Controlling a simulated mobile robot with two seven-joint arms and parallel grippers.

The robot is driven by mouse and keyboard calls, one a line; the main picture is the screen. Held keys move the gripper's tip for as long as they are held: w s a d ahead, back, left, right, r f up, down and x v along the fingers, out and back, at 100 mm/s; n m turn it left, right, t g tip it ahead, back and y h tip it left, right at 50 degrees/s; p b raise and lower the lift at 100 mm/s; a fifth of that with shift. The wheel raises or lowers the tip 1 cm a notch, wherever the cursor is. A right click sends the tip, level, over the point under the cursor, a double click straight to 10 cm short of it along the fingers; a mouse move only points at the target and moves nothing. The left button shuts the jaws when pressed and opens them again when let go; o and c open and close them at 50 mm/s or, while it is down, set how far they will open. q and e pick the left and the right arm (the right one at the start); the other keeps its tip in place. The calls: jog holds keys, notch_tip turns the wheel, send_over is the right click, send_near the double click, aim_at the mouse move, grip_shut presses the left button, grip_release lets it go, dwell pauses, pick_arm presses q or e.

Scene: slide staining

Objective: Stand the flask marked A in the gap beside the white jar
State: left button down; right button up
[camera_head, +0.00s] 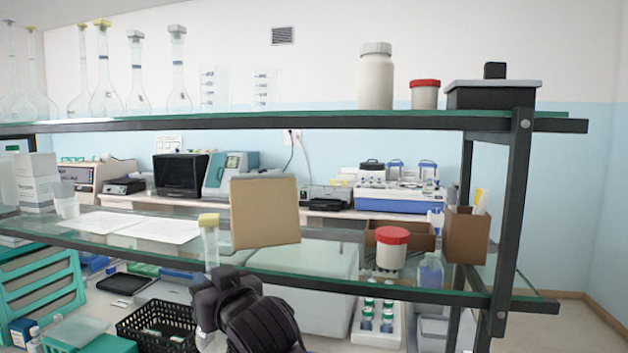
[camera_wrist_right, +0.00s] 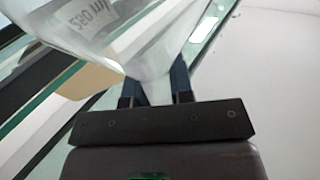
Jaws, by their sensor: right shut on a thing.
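My right gripper (camera_head: 222,285) is below the middle shelf's front edge in the head view, shut on a clear glass flask. The flask's narrow neck and yellow stopper (camera_head: 209,238) rise upright above the gripper. The right wrist view shows the fingers (camera_wrist_right: 155,90) closed around the glass, with the wider flask body (camera_wrist_right: 110,35) beyond. It bears a printed volume marking; no letter A is readable. The white jar (camera_head: 376,78) stands on the top shelf. Free shelf lies to its left, and a narrow space separates it from a red-lidded jar (camera_head: 424,95) on its right. My left gripper is not in view.
On the top shelf (camera_head: 310,124), several stoppered flasks (camera_head: 136,75) and two beakers (camera_head: 214,90) stand left; a black box (camera_head: 493,95) stands right. The middle shelf holds a brown board (camera_head: 265,212) beside the held stopper, another red-lidded jar (camera_head: 391,248) and a cardboard box (camera_head: 466,234).

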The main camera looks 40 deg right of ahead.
jog(key=w+r+m+h, duration=0.1)
jog(key=w+r, duration=0.2)
jog(key=r, duration=1.1)
jog(key=w+r+h, duration=0.1)
jog(key=w+r, duration=0.1)
jog(key=r, duration=1.2)
jog(key=s+d+r+m+h+p, duration=0.1)
jog(key=d+r+m+h, duration=0.1)
jog(key=r, duration=0.9)
jog(key=s+d+r+m+h, duration=0.1)
jog(key=d+r+h, duration=0.1)
jog(key=r, duration=0.9)
jog(key=s+d+r+m+g+h, duration=0.1)
jog(key=s+d+r+m+h, duration=0.1)
jog(key=s+d+r, duration=0.45)
jog(key=s+d+r+m+g+h, duration=0.1)
jog(key=d+r+h, duration=0.2)
jog(key=r, duration=0.7)
jog(key=w+d+f+m+g+h, duration=0.2)
jog(key=w+d+f, duration=0.4)
jog(key=d, duration=0.1)
pick_arm(q)
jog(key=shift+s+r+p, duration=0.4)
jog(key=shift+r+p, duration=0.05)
jog(key=shift+p, duration=0.15)
pick_arm(e)
notch_tip(320, 180, down, 20)
jog(key=shift+d+f, duration=0.15)
jog(key=shift+f, duration=0.05)
jog(key=shift+s, duration=0.1)
